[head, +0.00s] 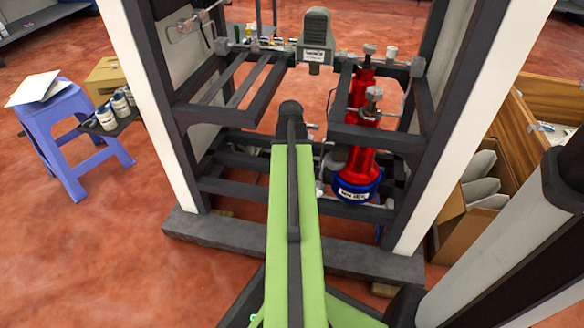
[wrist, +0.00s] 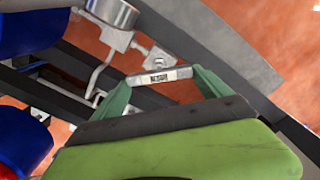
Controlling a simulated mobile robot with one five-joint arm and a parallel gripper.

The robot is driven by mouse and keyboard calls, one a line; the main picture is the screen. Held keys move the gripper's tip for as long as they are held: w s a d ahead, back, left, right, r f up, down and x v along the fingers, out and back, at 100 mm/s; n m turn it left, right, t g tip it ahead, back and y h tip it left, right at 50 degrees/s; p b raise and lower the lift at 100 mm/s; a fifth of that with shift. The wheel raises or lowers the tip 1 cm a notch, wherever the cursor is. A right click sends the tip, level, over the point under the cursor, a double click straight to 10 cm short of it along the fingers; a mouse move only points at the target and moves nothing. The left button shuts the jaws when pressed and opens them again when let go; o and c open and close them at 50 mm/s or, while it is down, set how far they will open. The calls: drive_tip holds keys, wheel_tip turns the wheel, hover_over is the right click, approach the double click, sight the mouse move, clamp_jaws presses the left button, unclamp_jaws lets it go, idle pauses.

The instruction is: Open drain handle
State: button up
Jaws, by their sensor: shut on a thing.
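In the wrist view, the drain handle (wrist: 157,77) is a short silver bar with a white label with dark letters. It joins a metal valve and thin pipe (wrist: 110,55) on its upper left. My gripper (wrist: 153,84) has its green fingers at the two ends of the bar and is shut on it. The bar lies tilted slightly up to the right in the picture. In the head view, my green arm reaches into the dark frame and hides the handle and my fingers.
A red cylinder with a blue base (head: 359,188) stands in the dark frame (head: 290,245), right of my arm. A grey labelled unit (head: 315,42) is above. A purple stool (head: 62,125) stands at the left, wooden boxes (head: 490,195) at the right. Bare floor lies front left.

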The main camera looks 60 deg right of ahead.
drive_tip(key=n, duration=0.4)
drive_tip(key=shift+a+n, duration=0.3)
drive_tip(key=n, duration=0.4)
idle(0.5)
drive_tip(key=o, duration=1.2)
drive_tip(key=shift+c, duration=0.2)
drive_tip(key=shift+r, duration=0.1)
drive_tip(key=shift+r+p, duration=0.25)
drive_tip(key=shift+p, duration=0.15)
wheel_tip(320, 180, up, 17)
drive_tip(key=p, duration=1.6)
drive_tip(key=shift+p, duration=0.35)
